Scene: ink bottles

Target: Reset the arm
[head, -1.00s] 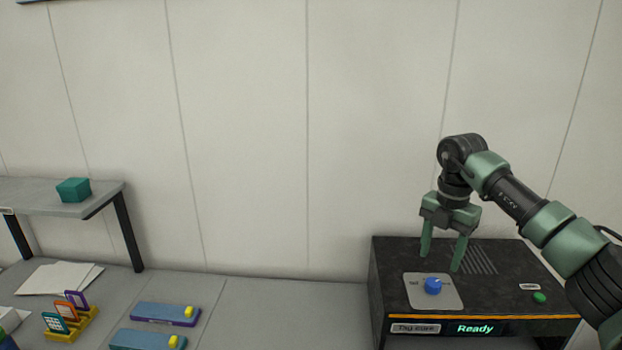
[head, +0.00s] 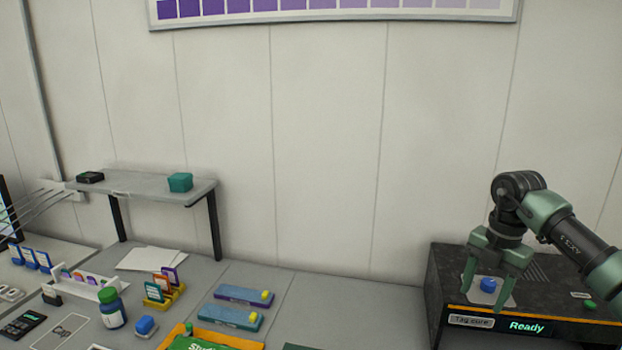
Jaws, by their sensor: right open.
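My right gripper (head: 484,299) comes in from the right and points down over the black machine (head: 560,283). Its two green fingers are apart, one on each side of the blue knob (head: 488,285) in this view. Nothing shows held between them. I cannot tell whether the fingers touch the knob or the plate under it. The machine's front display reads "Ready" beside a "Tag cure" label. My left gripper is not in view.
A grey shelf (head: 150,188) at the left holds a teal box (head: 180,182). Bare bench lies left of the machine.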

